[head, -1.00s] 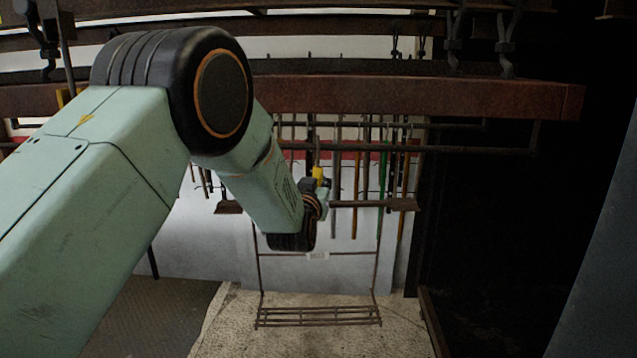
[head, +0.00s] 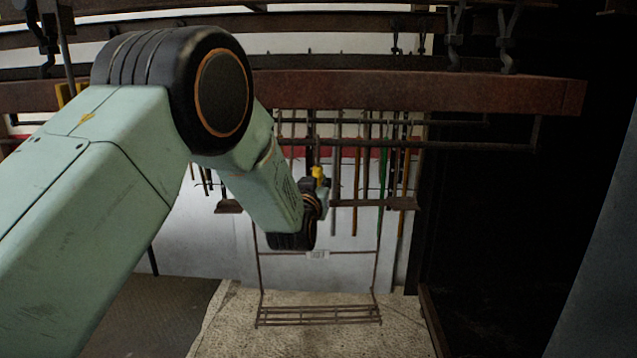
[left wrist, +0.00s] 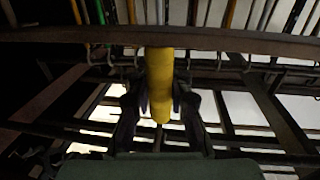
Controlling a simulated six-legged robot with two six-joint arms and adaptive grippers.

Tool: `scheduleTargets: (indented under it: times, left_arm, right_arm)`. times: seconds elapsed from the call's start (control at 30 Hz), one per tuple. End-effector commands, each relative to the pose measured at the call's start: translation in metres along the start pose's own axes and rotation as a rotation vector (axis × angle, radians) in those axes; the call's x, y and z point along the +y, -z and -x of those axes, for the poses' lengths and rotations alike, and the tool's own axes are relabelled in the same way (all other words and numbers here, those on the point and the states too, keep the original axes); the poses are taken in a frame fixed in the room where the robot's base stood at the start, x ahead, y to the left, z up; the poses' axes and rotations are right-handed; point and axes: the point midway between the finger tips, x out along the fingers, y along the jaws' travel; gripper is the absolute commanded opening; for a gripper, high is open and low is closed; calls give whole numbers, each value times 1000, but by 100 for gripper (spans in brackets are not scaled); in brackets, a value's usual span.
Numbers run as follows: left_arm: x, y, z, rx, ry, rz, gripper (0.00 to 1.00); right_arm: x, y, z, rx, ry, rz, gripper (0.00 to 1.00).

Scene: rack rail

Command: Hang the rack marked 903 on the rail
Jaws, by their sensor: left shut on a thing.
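A wire rack (head: 318,316) with thin upright side wires hangs in the middle of the head view, its shelf low over the pale floor. A small pale tag (head: 317,254) sits on its crossbar; its marking is too blurred to read. My left gripper (head: 319,181) is shut on a yellow grip (head: 319,172) above the rack. In the left wrist view the yellow grip (left wrist: 160,85) stands between the dark fingers. My wrist hides part of the rack's top. A dark horizontal rail (head: 470,147) runs behind, under a rusty beam. My right gripper is out of view.
The rusty beam (head: 420,94) crosses above my gripper. Long-handled tools (head: 383,165) hang at the white back wall, near a small ledge (head: 403,203). Dark hooks (head: 507,45) hang at upper right. The pale floor below is open.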

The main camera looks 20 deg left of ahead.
Motion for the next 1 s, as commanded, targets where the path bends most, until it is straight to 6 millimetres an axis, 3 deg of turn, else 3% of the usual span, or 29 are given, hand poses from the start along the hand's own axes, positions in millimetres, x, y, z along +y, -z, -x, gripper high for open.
scheduleTargets:
  times: [0.03,0.07,0.43,0.77,1.0]
  left_arm:
    - [0,1,0,5,0,0,0]
    - [0,1,0,5,0,1,15]
    - [0,0,0,1,0,0,46]
    - [0,-2,2,-4,0,0,46]
    - [0,-1,26,-3,-1,-1,46]
  right_arm:
    - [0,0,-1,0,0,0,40]
    - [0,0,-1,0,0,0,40]
    - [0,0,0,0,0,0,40]
    - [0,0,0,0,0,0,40]
    - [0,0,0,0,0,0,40]
